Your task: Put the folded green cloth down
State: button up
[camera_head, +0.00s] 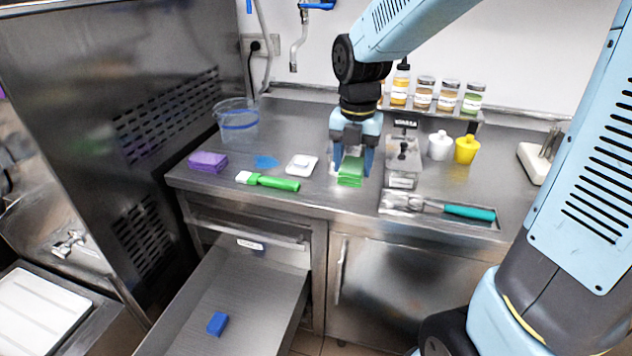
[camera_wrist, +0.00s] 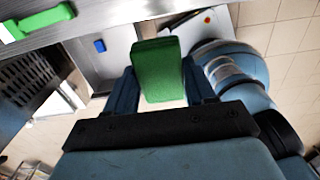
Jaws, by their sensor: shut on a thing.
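The folded green cloth (camera_head: 351,171) is between the fingers of my gripper (camera_head: 352,160), at the front middle of the steel counter (camera_head: 330,197). In the wrist view the cloth (camera_wrist: 158,70) sits upright between the two dark fingers of my gripper (camera_wrist: 162,92), which are shut on it. My gripper points down in the head view. I cannot tell whether the cloth's lower edge touches the counter.
A white-and-green brush (camera_head: 268,181), a white item (camera_head: 302,165) and a purple folded cloth (camera_head: 208,161) lie to the left. A metal dispenser (camera_head: 404,160) and a tray with a teal-handled tool (camera_head: 440,210) are close on the right. Below, an open drawer (camera_head: 250,290) holds a blue block (camera_head: 217,323).

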jog(key=w+a+f, duration=0.4)
jog(key=w, duration=0.4)
send_over(319, 189)
jog(key=f, duration=0.5)
jog(key=shift+s+d+f, duration=0.1)
jog(key=shift+s+f, duration=0.1)
jog(key=shift+s, duration=0.1)
jog(key=shift+w+f, duration=0.1)
jog(key=shift+f, duration=0.1)
jog(key=shift+w+f, duration=0.1)
jog(key=shift+f, duration=1.5)
jog(key=o, duration=1.1)
